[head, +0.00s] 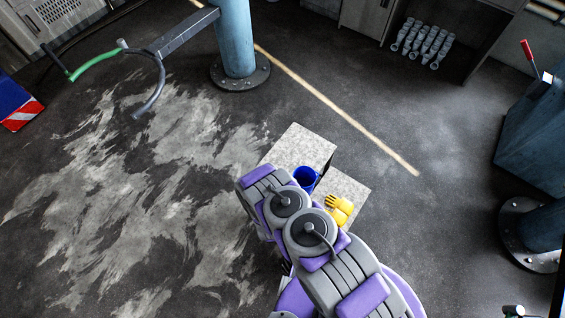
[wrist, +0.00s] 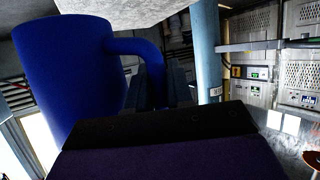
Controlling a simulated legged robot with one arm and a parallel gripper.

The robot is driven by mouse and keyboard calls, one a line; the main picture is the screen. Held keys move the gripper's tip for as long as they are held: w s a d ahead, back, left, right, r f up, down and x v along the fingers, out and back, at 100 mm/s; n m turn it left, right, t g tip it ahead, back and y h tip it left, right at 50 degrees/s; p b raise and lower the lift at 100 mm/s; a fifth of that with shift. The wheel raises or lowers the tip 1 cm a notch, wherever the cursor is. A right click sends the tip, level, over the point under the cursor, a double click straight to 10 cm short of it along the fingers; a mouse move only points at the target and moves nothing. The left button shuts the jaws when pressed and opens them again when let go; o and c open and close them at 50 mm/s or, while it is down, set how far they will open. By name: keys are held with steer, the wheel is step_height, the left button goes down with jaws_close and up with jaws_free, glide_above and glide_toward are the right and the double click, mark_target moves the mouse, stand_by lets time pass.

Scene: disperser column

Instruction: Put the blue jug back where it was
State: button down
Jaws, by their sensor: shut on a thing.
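The blue jug (head: 305,179) shows beside my arm in the head view, at the inner edges of two pale speckled slabs. My arm hides part of it. In the wrist view the jug (wrist: 65,75) is large at the left, with its handle reaching right to my gripper (wrist: 162,88). My gripper is shut on the handle. The fingers are dark and partly hidden behind the wrist housing. I cannot tell whether the jug touches a surface.
One speckled slab (head: 298,146) lies behind the jug; another (head: 356,188) bears a yellow glove-like thing (head: 340,209). A blue column (head: 235,40) with a railing arm stands at the back. A dark blue block (head: 535,135) stands right. Open floor lies left.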

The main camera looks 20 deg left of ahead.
steer(key=w+a+f+b, duration=0.1)
steer(key=w+a, duration=0.2)
steer(key=w, duration=0.1)
steer(key=w+a+f+b, duration=0.2)
steer(key=w+a, duration=0.1)
steer(key=w, duration=0.1)
steer(key=w+a+f+b, duration=0.2)
steer(key=w+a, duration=0.1)
steer(key=w, duration=0.1)
steer(key=shift+a, duration=0.2)
steer(key=shift+r, duration=0.1)
steer(key=c, duration=1)
jaws_free()
steer(key=shift+s, duration=0.1)
steer(key=p+v, duration=0.3)
steer(key=v, duration=0.8)
steer(key=shift+s+d+r, duration=0.2)
steer(key=shift+s+d, duration=0.05)
steer(key=shift+s, duration=0.05)
